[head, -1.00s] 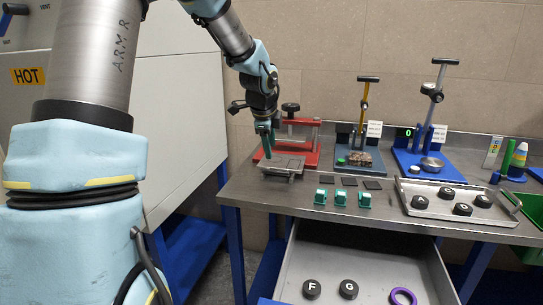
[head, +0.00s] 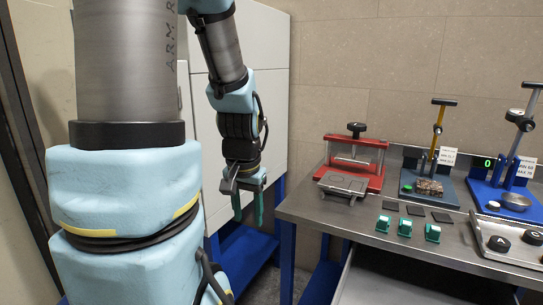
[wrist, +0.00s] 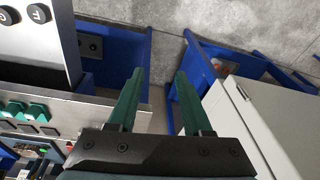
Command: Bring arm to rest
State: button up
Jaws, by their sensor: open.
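My gripper (head: 247,205) hangs pointing down in the head view, left of the workbench and in front of the white cabinet. Its two green fingers are apart and nothing is between them. In the wrist view my gripper (wrist: 157,95) is also open and empty, over the floor between the bench and the cabinet. My arm comes down from the top of the head view, bent at the elbow.
The steel workbench (head: 315,212) holds a red press (head: 358,160), several green-topped pieces (head: 404,228), a blue press (head: 500,195) and a tray (head: 510,250). The white cabinet (head: 268,100) stands behind my arm. An open drawer (wrist: 35,45) shows in the wrist view.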

jog(key=s+n, duration=0.1)
jog(key=s+a+n, duration=0.1)
jog(key=s+n, duration=0.1)
jog(key=shift+a+f, duration=0.3)
jog(key=shift+a, duration=0.1)
